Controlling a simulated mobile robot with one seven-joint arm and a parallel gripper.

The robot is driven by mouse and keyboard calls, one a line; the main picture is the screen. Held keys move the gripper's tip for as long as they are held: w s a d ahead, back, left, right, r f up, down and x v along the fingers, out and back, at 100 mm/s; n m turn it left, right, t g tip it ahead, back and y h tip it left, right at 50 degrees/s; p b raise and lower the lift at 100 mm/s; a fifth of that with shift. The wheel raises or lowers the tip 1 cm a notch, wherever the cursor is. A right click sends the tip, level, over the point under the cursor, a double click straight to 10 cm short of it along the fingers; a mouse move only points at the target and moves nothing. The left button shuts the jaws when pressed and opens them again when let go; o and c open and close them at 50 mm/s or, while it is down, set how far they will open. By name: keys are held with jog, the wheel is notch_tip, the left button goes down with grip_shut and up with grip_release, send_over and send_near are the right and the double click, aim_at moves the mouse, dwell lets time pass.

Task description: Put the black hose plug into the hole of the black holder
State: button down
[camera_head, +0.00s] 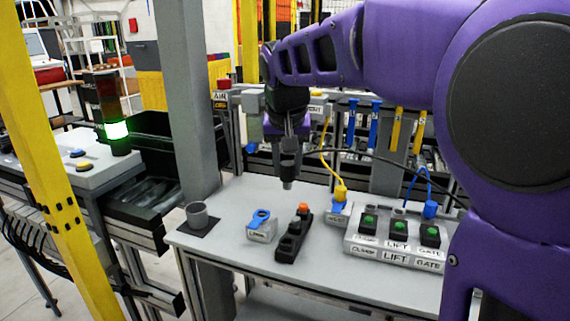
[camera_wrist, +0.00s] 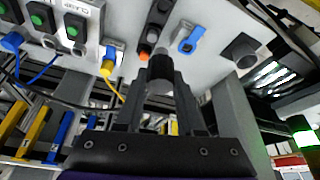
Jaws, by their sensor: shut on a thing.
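My gripper (camera_head: 287,152) is shut on the black hose plug (camera_head: 287,172) and holds it above the table, grey tip down. In the wrist view the plug (camera_wrist: 160,68) sits between the two fingers (camera_wrist: 160,88). The black holder (camera_head: 292,240) is a long block with raised round parts on the table, below and slightly right of the plug in the head view; an orange part (camera_head: 303,208) sits at its far end. The plug is apart from the holder. In the wrist view the plug partly covers the holder (camera_wrist: 154,25), and its hole is not clear.
A blue-topped grey block (camera_head: 262,226) stands left of the holder. A grey cup (camera_head: 198,215) stands at the table's left corner near a grey post (camera_head: 187,100). A yellow plug (camera_head: 341,192) and a green-button box (camera_head: 397,240) stand right. A black hose (camera_head: 390,162) runs rightward.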

aim_at(287, 181)
jog(key=shift+f+b, duration=1.7)
jog(key=shift+f, duration=4.85)
jog(key=shift+f, duration=1.45)
jog(key=shift+c, duration=2.2)
grip_release()
jog(key=shift+r, duration=0.1)
